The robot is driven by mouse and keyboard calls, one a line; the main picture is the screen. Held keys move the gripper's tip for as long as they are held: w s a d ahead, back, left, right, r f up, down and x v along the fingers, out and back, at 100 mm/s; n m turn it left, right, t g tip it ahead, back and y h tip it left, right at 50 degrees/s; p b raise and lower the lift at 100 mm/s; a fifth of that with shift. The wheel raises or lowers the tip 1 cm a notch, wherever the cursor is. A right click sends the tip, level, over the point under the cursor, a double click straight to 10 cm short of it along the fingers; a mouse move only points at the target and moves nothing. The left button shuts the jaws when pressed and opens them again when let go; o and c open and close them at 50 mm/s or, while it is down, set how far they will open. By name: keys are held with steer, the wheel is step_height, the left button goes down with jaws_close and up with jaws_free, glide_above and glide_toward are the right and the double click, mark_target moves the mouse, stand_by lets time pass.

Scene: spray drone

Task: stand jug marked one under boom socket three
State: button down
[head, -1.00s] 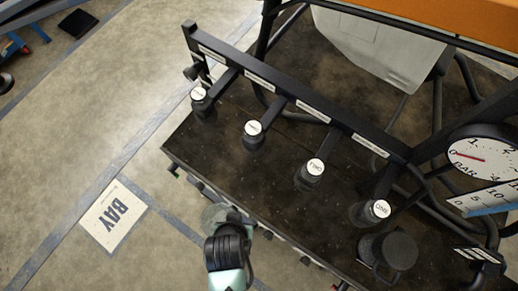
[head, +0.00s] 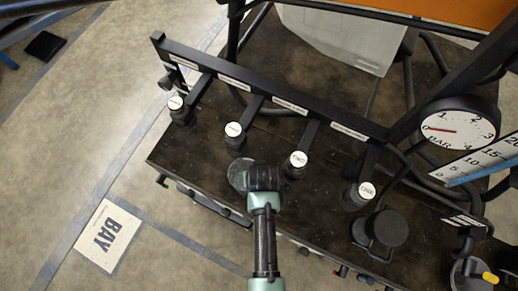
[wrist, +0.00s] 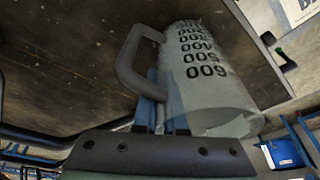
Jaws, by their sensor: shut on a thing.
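A grey jug with black volume numbers (wrist: 205,85) fills the middle of the wrist view. My gripper (wrist: 160,115) is shut on its handle. In the head view the jug (head: 239,174) shows only as a grey round part left of my gripper (head: 262,178), which hides the rest. Its number mark is not visible. The boom carries a row of sockets with round white caps. The caps at right read like one (head: 366,190) and two (head: 298,159). The third cap from the right, likely socket three (head: 233,129), lies just beyond the jug, slightly left.
The sockets hang from a black boom bar (head: 270,92) above a dark, speckled deck (head: 330,218). A dark round vessel (head: 388,228) stands at the right, near a pressure gauge (head: 460,130). The leftmost socket (head: 175,102) is near the bar's end. Deck between jug and sockets looks clear.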

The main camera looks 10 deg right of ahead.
steer(key=shift+f, duration=0.2)
steer(key=c, duration=0.9)
jaws_free()
steer(key=shift+r, duration=0.1)
steer(key=p+v, duration=0.1)
steer(key=v, duration=1.1)
steer(key=shift+p, duration=0.4)
steer(key=shift+s, duration=0.1)
